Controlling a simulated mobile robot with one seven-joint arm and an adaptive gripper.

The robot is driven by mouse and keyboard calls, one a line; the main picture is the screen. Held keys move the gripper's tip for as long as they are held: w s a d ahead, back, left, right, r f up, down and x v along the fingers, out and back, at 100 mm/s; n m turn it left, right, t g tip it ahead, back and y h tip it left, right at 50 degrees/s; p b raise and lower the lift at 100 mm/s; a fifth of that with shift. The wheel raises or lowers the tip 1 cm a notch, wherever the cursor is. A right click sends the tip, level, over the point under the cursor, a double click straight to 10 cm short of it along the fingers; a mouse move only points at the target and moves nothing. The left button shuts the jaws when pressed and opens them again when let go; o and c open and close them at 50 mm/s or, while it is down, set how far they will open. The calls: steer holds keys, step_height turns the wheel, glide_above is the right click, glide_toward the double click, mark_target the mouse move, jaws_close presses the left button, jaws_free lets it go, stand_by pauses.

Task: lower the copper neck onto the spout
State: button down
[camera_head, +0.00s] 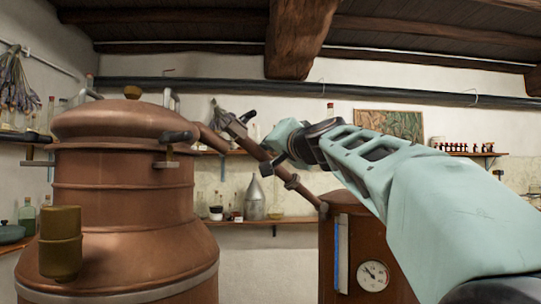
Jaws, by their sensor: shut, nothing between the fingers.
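The copper neck (248,147) is a brown pipe sloping down to the right, from the upper side of the copper pot (120,200) to the top of the copper drum (345,205). My gripper (232,122) is shut and empty, at the pipe's upper part close to the spout. Whether it touches the pipe is unclear. My wrist covers what lies behind it.
The pot has dark clamps (175,145) around its lid and a brass fitting (61,240) in front. A dial gauge (373,275) and a blue strip (342,250) are on the drum.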

mark_target(257, 158)
steer(key=shift+s+a+f+n+b, duration=0.25)
steer(key=shift+a+f+n+b, duration=0.35)
steer(key=shift+f+b, duration=0.3)
steer(key=shift+s+a+f+n+b, duration=0.2)
steer(key=shift+a+f+n+b, duration=0.45)
steer(key=shift+b, duration=0.35)
steer(key=shift+f+y, duration=0.25)
steer(key=shift+y, duration=0.05)
